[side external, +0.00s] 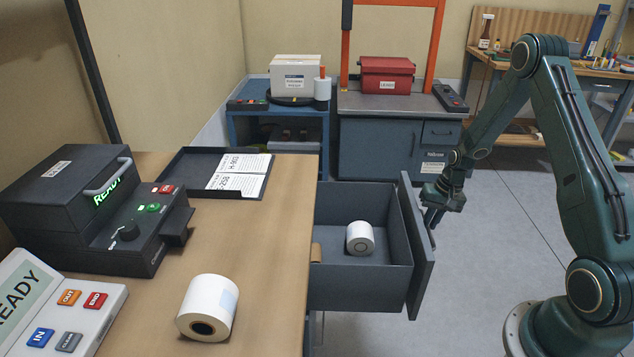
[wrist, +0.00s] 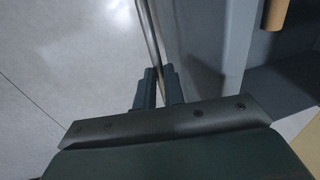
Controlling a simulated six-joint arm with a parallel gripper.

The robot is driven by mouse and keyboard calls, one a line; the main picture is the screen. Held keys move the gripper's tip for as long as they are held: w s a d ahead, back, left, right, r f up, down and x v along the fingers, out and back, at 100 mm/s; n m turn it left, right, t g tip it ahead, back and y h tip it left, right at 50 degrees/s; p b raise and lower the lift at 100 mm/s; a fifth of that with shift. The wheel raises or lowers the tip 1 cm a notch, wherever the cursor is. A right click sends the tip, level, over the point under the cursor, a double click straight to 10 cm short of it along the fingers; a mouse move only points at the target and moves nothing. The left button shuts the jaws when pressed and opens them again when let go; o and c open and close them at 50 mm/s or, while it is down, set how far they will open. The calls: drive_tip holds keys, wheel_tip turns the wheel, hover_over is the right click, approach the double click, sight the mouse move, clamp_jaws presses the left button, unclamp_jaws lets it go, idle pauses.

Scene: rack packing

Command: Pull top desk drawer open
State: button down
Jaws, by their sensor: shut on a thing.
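The top desk drawer (side external: 358,277) is dark grey and stands well out from the right side of the wooden desk (side external: 262,230). My gripper (side external: 434,221) is at the outer face of the drawer front. In the wrist view my gripper (wrist: 160,74) is shut on the slim metal drawer handle (wrist: 147,30). The drawer front and part of the interior show to its right. The handle is mostly hidden in the side view.
On the desk are a white label roll (side external: 208,308), a black printer (side external: 90,205), a button panel (side external: 60,310) and a black tray (side external: 205,172) with printed sheets. A grey cabinet (side external: 385,150) stands behind. The floor (side external: 510,230) right of the drawer is clear up to my base.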

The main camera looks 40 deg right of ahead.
drive_tip(key=s+d, duration=0.4)
drive_tip(key=shift+s+d, duration=0.2)
drive_tip(key=shift+d, duration=0.05)
drive_tip(key=c, duration=1.5)
unclamp_jaws()
drive_tip(key=shift+r, duration=0.1)
wheel_tip(320, 180, up, 13)
drive_tip(key=s+d, duration=0.1)
drive_tip(key=s, duration=0.1)
drive_tip(key=shift+d+r, duration=0.2)
drive_tip(key=shift+d, duration=0.2)
